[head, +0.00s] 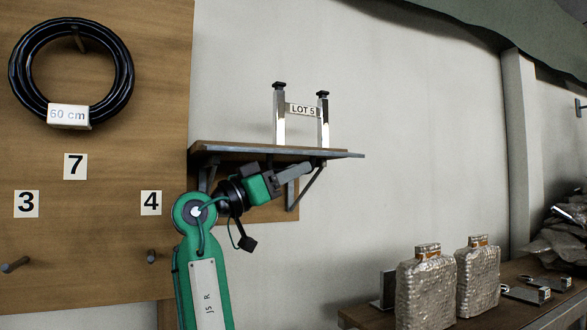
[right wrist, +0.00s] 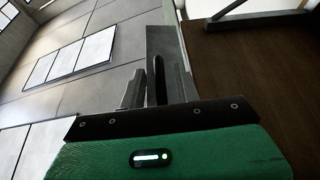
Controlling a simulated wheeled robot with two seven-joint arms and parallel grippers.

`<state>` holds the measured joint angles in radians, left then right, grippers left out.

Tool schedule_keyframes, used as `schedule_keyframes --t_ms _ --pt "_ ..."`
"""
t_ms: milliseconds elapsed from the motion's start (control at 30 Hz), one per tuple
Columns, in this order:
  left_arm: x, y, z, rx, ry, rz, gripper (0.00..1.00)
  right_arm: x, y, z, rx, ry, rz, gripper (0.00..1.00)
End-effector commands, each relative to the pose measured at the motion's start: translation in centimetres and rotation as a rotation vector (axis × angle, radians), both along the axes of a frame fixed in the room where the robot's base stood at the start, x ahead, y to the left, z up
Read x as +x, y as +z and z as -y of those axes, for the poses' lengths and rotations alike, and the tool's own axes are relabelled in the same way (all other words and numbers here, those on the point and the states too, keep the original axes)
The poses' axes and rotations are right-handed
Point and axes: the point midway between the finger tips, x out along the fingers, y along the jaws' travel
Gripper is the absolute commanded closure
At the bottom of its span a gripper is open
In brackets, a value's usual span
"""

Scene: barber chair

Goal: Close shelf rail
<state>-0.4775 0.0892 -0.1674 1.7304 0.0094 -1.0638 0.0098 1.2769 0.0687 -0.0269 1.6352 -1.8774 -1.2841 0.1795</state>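The wooden shelf (head: 225,148) is fixed to the wall on dark brackets. Two shiny upright posts with black caps, the left post (head: 280,115) and the right post (head: 323,120), stand on it. A "LOT 5" label (head: 303,110) spans the gap between them. I cannot make out a separate rail. My right gripper (head: 305,169) is just below the shelf, its grey fingers pointing right towards the bracket. The right wrist view shows its fingers (right wrist: 157,85) with a dark upright shape between them; whether they grip anything is unclear. My left gripper is out of view.
A wooden board (head: 100,240) with pegs, number tags and a black hose coil (head: 22,60) is at left. Wrapped bottles (head: 425,290) stand on a lower table (head: 540,318) at right. The wall right of the shelf is clear.

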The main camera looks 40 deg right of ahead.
Motion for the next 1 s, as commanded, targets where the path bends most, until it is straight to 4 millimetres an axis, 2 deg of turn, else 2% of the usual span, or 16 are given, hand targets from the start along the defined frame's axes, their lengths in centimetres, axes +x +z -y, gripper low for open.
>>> schedule_keyframes --t_ms 367,533,1000 --pt "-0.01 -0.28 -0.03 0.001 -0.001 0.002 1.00 -0.17 0.23 0.53 0.000 0.001 0.001 0.67" --pt "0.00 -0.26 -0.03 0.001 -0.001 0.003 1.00 -0.17 0.23 0.52 0.000 0.000 0.001 1.00" --pt "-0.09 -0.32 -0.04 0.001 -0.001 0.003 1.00 -0.53 0.55 0.41 0.023 0.001 -0.066 1.00"
